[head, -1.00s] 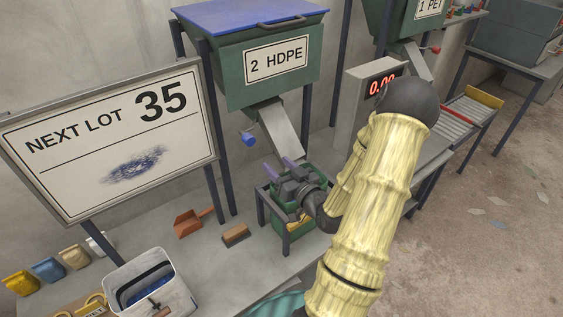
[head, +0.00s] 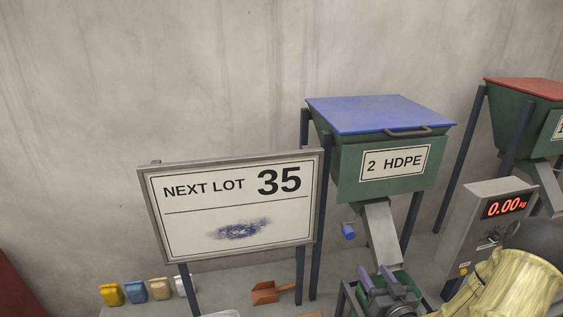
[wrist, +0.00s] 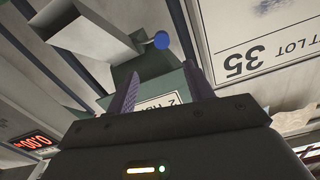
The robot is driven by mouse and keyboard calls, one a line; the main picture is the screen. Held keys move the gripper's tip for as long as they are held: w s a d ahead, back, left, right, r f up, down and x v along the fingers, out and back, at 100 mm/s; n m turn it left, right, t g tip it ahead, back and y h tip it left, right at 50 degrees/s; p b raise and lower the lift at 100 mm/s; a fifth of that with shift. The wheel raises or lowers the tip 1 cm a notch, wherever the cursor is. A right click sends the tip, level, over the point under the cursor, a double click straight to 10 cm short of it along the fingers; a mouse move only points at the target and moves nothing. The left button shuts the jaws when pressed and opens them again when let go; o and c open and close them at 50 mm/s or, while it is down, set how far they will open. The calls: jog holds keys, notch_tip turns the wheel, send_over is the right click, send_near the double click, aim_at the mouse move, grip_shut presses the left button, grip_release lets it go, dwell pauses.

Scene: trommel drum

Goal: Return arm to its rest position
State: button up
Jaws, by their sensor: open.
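My gripper (head: 377,277) is at the bottom of the head view, in front of the lower end of the grey chute (head: 381,235) under the 2 HDPE hopper (head: 385,165). Its two purple fingers stand apart with nothing visible between them; they also show in the wrist view (wrist: 160,88). A green bin (head: 424,290) shows partly behind the gripper. My yellow-sleeved arm comes in from the lower right, mostly cut off. The wrist view shows the chute (wrist: 90,38) and its blue knob (wrist: 162,40) beyond the fingers.
A NEXT LOT 35 board (head: 235,208) stands left of the hopper. A scale display (head: 507,205) reads 0.00 at right. An orange scoop (head: 268,292) and several small coloured tubs (head: 160,289) sit along the wall. The wall above is clear.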

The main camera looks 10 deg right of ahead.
jog(key=w+a+f+n+g, duration=0.2)
jog(key=a+f+n+g, duration=0.15)
jog(key=a+g, duration=0.4)
jog(key=s+a+r+m+g, duration=0.1)
jog(key=s+a+r+g, duration=0.7)
jog(key=s+a, duration=0.3)
jog(key=shift+s+a+m+h, duration=0.2)
jog(key=shift+s+m+h, duration=0.15)
jog(key=shift+s, duration=0.15)
